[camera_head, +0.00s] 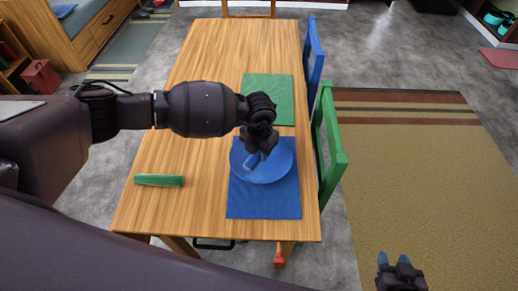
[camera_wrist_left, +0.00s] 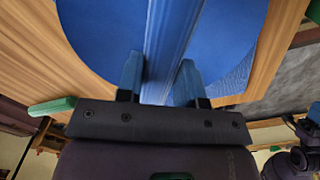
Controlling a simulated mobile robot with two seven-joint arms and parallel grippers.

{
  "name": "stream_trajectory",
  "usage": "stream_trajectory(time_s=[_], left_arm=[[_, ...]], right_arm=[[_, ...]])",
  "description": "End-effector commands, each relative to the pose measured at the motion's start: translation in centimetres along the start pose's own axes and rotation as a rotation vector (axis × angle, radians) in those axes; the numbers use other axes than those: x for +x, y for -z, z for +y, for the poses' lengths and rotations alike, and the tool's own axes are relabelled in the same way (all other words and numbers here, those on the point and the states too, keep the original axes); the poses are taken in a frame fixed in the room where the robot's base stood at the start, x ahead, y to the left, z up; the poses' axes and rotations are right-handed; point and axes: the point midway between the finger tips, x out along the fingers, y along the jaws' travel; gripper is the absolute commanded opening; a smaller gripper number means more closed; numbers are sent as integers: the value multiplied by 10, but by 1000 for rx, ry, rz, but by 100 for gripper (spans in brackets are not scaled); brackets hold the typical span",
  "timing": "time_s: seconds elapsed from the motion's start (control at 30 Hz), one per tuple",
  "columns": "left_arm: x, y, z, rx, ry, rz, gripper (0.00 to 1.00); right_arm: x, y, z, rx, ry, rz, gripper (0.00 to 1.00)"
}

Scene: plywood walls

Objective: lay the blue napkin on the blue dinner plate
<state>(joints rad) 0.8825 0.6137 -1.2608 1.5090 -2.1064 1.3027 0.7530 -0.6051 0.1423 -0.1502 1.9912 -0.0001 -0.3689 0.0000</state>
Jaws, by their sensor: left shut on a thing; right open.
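The blue dinner plate (camera_head: 272,174) lies on a blue placemat (camera_head: 262,205) at the near right of the wooden table. My left gripper (camera_head: 256,155) is over the plate, shut on the folded blue napkin (camera_head: 254,161). In the left wrist view, the napkin (camera_wrist_left: 168,45) runs as a long strip between the fingers of the left gripper (camera_wrist_left: 160,80), with the plate (camera_wrist_left: 105,30) behind it. I cannot tell whether the napkin touches the plate. My right gripper (camera_head: 395,262) is open and empty, off the table at the lower right, above the rug.
A rolled green napkin (camera_head: 159,180) lies at the table's near left. A green placemat (camera_head: 268,98) lies farther back. A green chair (camera_head: 329,145) and a blue chair (camera_head: 312,60) stand along the right side. The table's left middle is clear.

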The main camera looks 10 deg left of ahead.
Motion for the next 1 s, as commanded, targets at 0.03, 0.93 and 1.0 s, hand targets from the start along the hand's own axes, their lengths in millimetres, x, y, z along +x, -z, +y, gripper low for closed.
stream_trajectory(time_s=[0.03, 0.93, 1.0], left_arm=[[1, 0, 0, 0, 0, 0, 12], [22, 0, 0, 0, 1, 1, 12], [22, 0, 0, 0, 0, 0, 42]], right_arm=[[1, 1, 0, -1, 1, 3, 43], [4, -17, -1, 0, 0, -19, 43], [3, -17, -1, 0, 0, -19, 43]])
